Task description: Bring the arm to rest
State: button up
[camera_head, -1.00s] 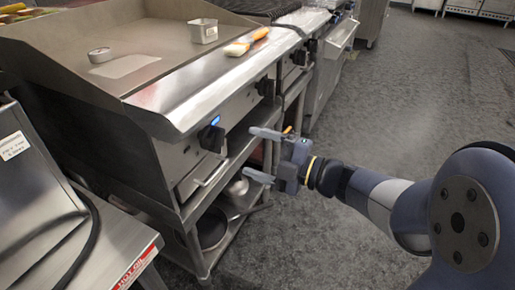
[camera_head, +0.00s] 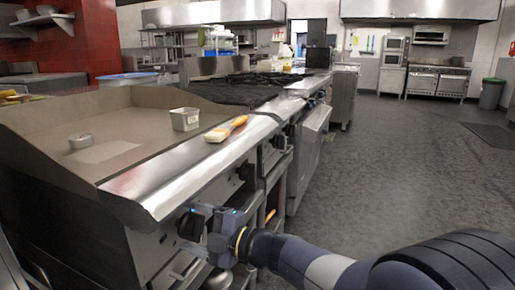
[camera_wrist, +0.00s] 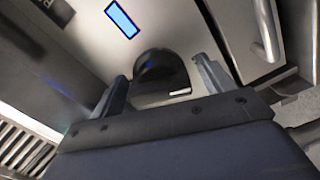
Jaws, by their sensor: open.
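My gripper (camera_head: 197,226) is in front of the griddle's front panel, low beside a black control knob (camera_head: 190,226). In the wrist view my gripper (camera_wrist: 163,80) is open, with its two fingers apart. The black knob (camera_wrist: 160,72) shows between and beyond the fingers. I cannot tell whether the fingers touch it. My arm reaches in from the lower right of the head view.
The steel griddle (camera_head: 120,187) holds a small metal pan (camera_head: 185,119), a round metal piece (camera_head: 80,142) and a brush with an orange handle (camera_head: 226,129). A blue display (camera_wrist: 122,18) is on the panel.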

jog(key=shift+d, duration=0.1)
jog(key=p+v, duration=0.3)
jog(key=v, duration=0.8)
jog(key=b+x, duration=0.3)
jog(key=x, duration=0.8)
jog(key=shift+a+r, duration=0.1)
jog(key=shift+a, duration=0.1)
jog(key=shift+d+r+m+p, duration=0.1)
jog(key=shift+r+m+p, duration=0.1)
jog(key=shift+m+p, duration=0.55)
jog(key=m+p, duration=0.2)
jog(key=m, duration=0.1)
jog(key=shift+p, duration=0.3)
jog(key=m+p, duration=0.4)
jog(key=m, duration=0.2)
jog(key=shift+m, duration=0.35)
jog(key=m+p, duration=0.4)
jog(key=m, duration=0.1)
jog(key=shift+f+m, duration=0.1)
jog(key=shift+m, duration=0.3)
jog(key=m+p, duration=0.3)
jog(key=m, duration=0.2)
jog(key=shift+f, duration=0.1)
jog(key=shift+m, duration=0.3)
